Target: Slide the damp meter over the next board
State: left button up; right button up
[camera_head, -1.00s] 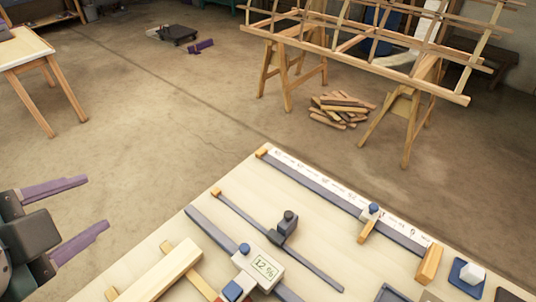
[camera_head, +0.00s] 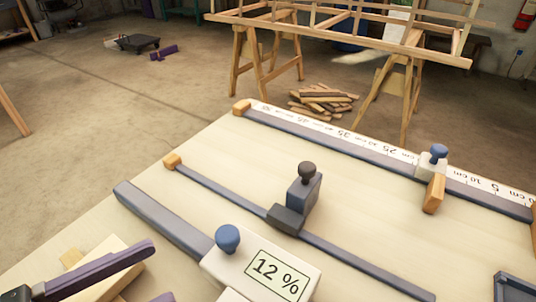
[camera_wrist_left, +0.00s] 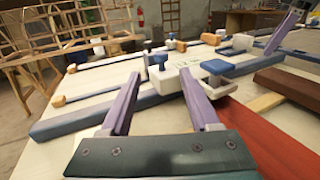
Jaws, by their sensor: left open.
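The damp meter (camera_head: 262,268) is a white block with a blue knob and a display reading 12 %. It sits on a thick grey rail on the pale bench top, and also shows in the left wrist view (camera_wrist_left: 178,80). My left gripper (camera_head: 158,272) has two purple fingers, spread and empty, left of the meter. In the left wrist view my left gripper (camera_wrist_left: 157,78) points at the meter; contact is unclear. A pale board (camera_head: 112,266) lies behind a finger. Red (camera_wrist_left: 250,138) and dark brown (camera_wrist_left: 288,84) boards show in the wrist view. A purple finger, apparently my right gripper's, stands at upper right there.
A thin rail carries a dark slider (camera_head: 300,200) with a knob. A white scale (camera_head: 345,143) with a blue-knobbed slider (camera_head: 434,162) runs along the far edge. A dark blue tray (camera_head: 515,288) is at lower right. Wooden sawhorses (camera_head: 262,65) stand beyond on the floor.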

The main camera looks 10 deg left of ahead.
aim_at(217, 240)
pick_arm(q)
jog(key=p+x, duration=0.1)
jog(key=x, duration=0.7)
jog(key=shift+d+r+p, duration=0.15)
jog(key=shift+d+p, duration=0.15)
jog(key=shift+p, duration=0.05)
pick_arm(e)
jog(key=shift+d+r, duration=0.1)
jog(key=shift+r, duration=0.75)
pick_arm(q)
jog(key=shift+w+d, duration=0.45)
jog(key=shift+w, duration=0.1)
grip_shut()
